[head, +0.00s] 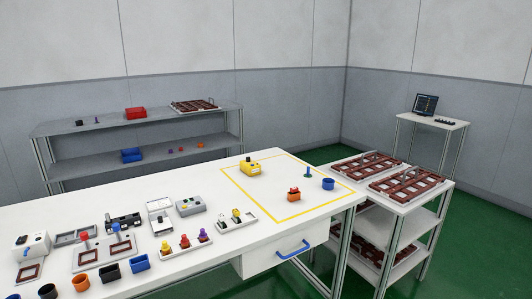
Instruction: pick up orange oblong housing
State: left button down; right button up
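An orange block-like piece (294,195), which looks like the orange oblong housing, sits on the white table (200,270) inside the yellow outlined area (264,219). It has a darker top part, too small to make out. A blue round cup (328,184) and a thin green-blue peg (308,172) on a base stand behind it to the right. A yellow device (250,168) stands farther back to the left. Neither of my grippers shows in the head view.
Fixtures, coloured cups and a tray of coloured plungers (184,244) crowd the table's left and middle. A cart (402,200) with brown frames stands at the right. A grey shelf (60,128) stands behind. The outlined area has free room around the orange piece.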

aim_at(291, 198)
jog(key=i+j+z, duration=0.15)
jog(key=i, duration=0.45)
jog(key=i+j+z, duration=0.2)
jog(key=i, duration=0.35)
